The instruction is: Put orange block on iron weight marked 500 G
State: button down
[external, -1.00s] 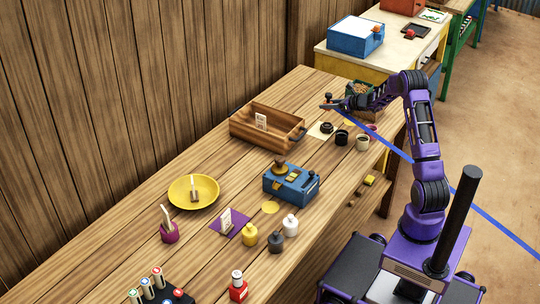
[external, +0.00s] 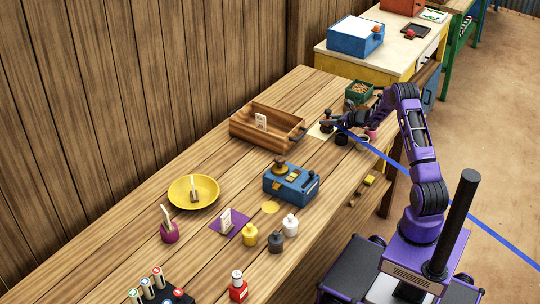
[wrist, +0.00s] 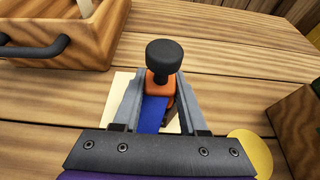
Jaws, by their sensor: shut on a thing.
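In the external view my gripper (external: 332,123) is low over the cream card (external: 315,131) at the table's far end. I cannot tell whether the block touches the weight. A blue strip (wrist: 152,112) shows between my fingers.
A wooden tray (external: 255,135) with a dark handle stands close to the left. A green box (external: 357,90) is behind. A blue device (external: 290,184) stands nearer the camera.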

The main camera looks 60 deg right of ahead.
jog(key=shift+f, duration=0.15)
jog(key=shift+c, duration=2.2)
grip_release()
jog(key=shift+r, duration=0.3)
jog(key=v, duration=1.2)
jog(key=shift+p, duration=0.3)
